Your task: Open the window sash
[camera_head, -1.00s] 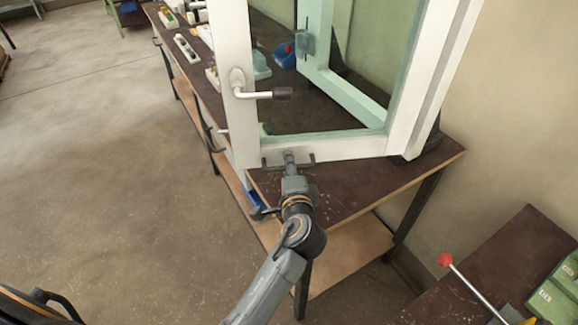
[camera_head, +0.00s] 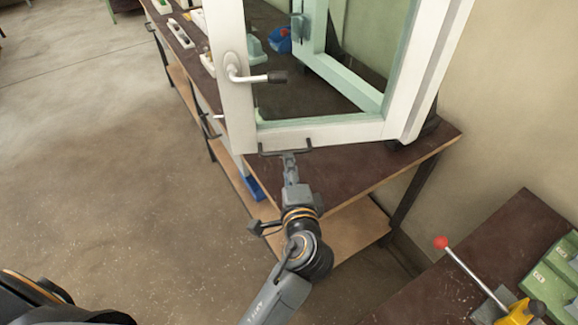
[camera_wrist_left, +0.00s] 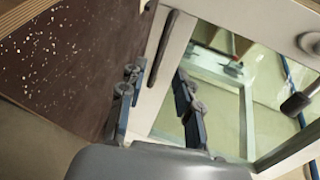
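The window sash (camera_head: 325,137) is a white frame with glass. It stands at an angle to the fixed frame, which looks greenish through the glass. Its lever handle (camera_head: 262,78) lies level, and shows in the left wrist view (camera_wrist_left: 297,103). A dark pull bar (camera_head: 300,150) runs along the lower rail. My left gripper (camera_head: 289,156) is just below this bar. In the left wrist view its two fingers (camera_wrist_left: 158,88) are spread apart, with the bar (camera_wrist_left: 169,42) running between them and gaps on both sides. My right gripper is out of view.
The window stands on a dark bench (camera_head: 350,180) with a wooden lower shelf (camera_head: 355,232). A blue bin (camera_head: 253,187) is at the shelf. A red-knobbed lever (camera_head: 441,243) rises from another bench at the lower right. Open floor (camera_head: 100,170) lies to the left.

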